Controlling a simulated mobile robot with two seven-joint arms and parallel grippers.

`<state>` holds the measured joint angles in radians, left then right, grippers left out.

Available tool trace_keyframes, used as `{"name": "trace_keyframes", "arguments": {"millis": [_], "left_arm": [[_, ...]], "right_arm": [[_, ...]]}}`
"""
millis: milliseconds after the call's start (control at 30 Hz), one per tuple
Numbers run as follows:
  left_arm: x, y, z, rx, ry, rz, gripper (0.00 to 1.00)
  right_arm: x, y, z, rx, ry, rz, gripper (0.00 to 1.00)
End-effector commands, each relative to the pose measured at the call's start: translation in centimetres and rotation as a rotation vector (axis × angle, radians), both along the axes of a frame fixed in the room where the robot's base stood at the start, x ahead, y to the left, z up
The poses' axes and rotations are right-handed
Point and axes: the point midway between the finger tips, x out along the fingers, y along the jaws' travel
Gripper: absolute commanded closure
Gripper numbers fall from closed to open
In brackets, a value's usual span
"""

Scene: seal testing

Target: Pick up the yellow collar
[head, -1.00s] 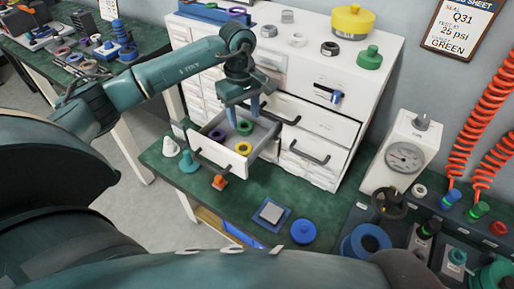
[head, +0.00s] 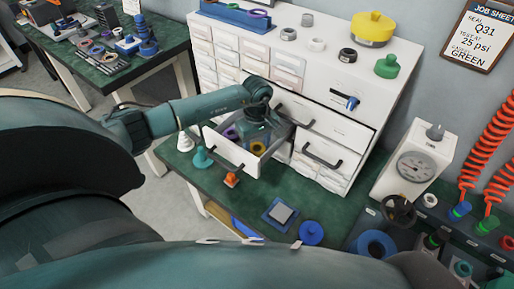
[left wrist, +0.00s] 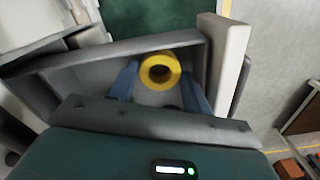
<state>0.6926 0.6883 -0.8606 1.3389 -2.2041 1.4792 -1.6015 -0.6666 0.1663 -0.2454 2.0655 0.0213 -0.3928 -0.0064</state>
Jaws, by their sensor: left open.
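The yellow collar (head: 258,147) lies in the open drawer (head: 231,158) of the white cabinet. In the left wrist view the yellow collar (left wrist: 160,70) shows its round hole and sits near the drawer wall. My left gripper (head: 256,136) reaches down into the drawer from above. In the left wrist view its two blue fingers (left wrist: 161,84) are apart, one on each side of the collar. I cannot tell whether they touch it. A purple collar (head: 231,133) lies beside it in the drawer. My right gripper is not in view.
The drawer walls stand close around the gripper. On the green bench are a teal cone (head: 202,157), a white cone (head: 184,141), an orange piece (head: 231,179), a blue-framed pad (head: 281,213) and a blue knob (head: 312,232). A gauge box (head: 411,167) stands at right.

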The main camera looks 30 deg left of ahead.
Motion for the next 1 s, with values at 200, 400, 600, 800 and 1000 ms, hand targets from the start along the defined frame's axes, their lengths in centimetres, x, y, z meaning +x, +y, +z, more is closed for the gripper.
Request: {"name": "trace_keyframes", "arguments": {"millis": [200, 400, 600, 800, 1000], "left_arm": [[-0.02, -0.04, -0.62, -0.001, 0.000, -0.001, 0.52], [-0.01, -0.02, -0.58, -0.001, 0.000, 0.000, 0.61], [0.00, -0.01, -0.56, 0.000, 0.000, 0.000, 0.77], [0.05, -0.01, -0.47, -0.001, -0.002, 0.000, 0.87], [0.11, 0.01, -0.11, 0.000, -0.003, 0.000, 0.87]], "right_arm": [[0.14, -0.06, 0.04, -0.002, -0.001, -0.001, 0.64], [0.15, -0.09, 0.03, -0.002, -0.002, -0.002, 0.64], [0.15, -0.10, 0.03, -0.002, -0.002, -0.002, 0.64], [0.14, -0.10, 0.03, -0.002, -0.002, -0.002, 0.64], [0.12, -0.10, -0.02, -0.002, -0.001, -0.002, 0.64]]}}
